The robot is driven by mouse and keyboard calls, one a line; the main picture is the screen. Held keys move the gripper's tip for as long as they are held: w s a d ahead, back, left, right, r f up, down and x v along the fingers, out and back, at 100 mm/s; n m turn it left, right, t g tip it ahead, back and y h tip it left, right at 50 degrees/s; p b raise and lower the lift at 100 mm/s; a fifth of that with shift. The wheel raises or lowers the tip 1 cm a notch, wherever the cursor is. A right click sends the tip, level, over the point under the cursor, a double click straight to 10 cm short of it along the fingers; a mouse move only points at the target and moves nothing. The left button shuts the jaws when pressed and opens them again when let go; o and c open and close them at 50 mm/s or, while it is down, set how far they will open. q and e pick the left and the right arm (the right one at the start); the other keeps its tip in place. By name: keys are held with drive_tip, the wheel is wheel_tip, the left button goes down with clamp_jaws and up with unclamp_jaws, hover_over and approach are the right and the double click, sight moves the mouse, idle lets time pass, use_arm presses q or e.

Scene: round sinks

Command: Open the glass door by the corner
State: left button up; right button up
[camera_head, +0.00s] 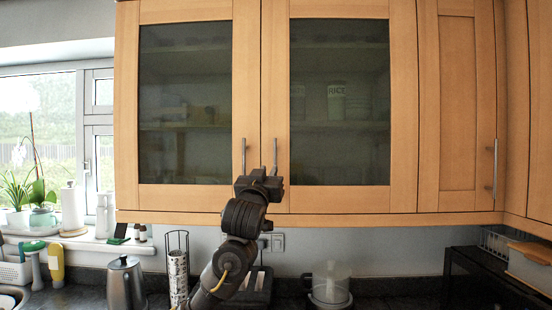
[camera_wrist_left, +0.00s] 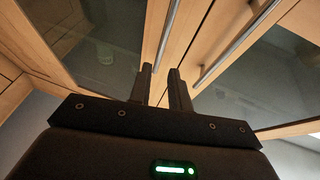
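Two wooden doors with dark glass panes face me: the left glass door (camera_head: 185,100) and the right glass door (camera_head: 340,110). Both look shut. Each has an upright metal bar handle near the middle seam: the left handle (camera_head: 243,155) and the right handle (camera_head: 275,155). My left gripper (camera_head: 259,178) is raised at the doors' lower inner corners, by the lower ends of the handles. In the left wrist view its fingers (camera_wrist_left: 160,72) are apart with nothing clearly held. One handle (camera_wrist_left: 168,35) runs down toward the fingertips; the other handle (camera_wrist_left: 240,45) lies to their right. Contact is unclear. My right gripper is out of view.
A solid wooden door (camera_head: 457,100) is at the right. Below on the counter are a metal kettle (camera_head: 125,283), a cylindrical rack (camera_head: 178,270), a clear-topped appliance (camera_head: 330,285) and a black box-shaped appliance (camera_head: 490,280). A window (camera_head: 40,125) is at the left.

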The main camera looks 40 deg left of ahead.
sight(275, 159)
use_arm(q)
drive_tip(key=p+x, duration=0.5)
drive_tip(key=x, duration=0.3)
drive_tip(key=shift+w+a+r, duration=0.2)
drive_tip(key=shift+w, duration=0.05)
drive_tip(key=shift+w+a+r+p, duration=0.1)
drive_tip(key=shift+w+a+p, duration=0.15)
drive_tip(key=shift+w, duration=0.25)
clamp_jaws()
drive_tip(key=shift+d, duration=0.1)
